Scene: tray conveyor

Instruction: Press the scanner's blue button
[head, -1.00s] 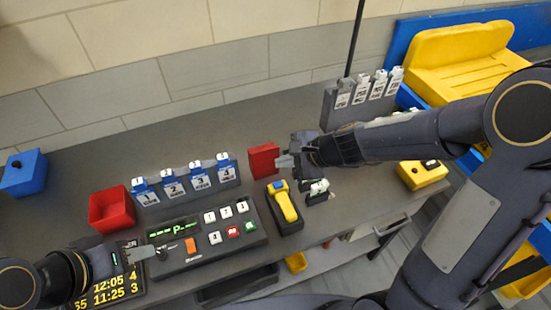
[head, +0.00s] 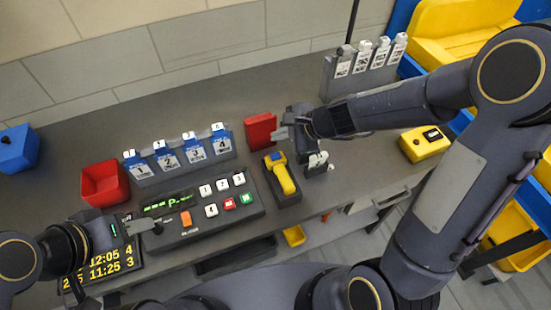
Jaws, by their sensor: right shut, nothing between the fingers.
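The yellow scanner (head: 286,179) lies in a dark cradle on the grey counter. Its blue button (head: 277,157) is at its far end, uncovered. My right gripper (head: 280,133) is shut and empty, pointing left just beyond the scanner, apart from the button in the picture. Its fingertips are beside the red block (head: 260,131). My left gripper (head: 140,226) is at the left end of the control panel (head: 205,226), well left of the scanner. Its fingers are too small to tell open from shut.
Numbered blue-and-white tags (head: 194,152) stand in a rack behind the panel. A red bin (head: 104,184) and a blue box (head: 17,148) stand at left. A yellow box with a dark top (head: 424,144) sits at right. A small grey-white item (head: 317,163) stands right of the scanner.

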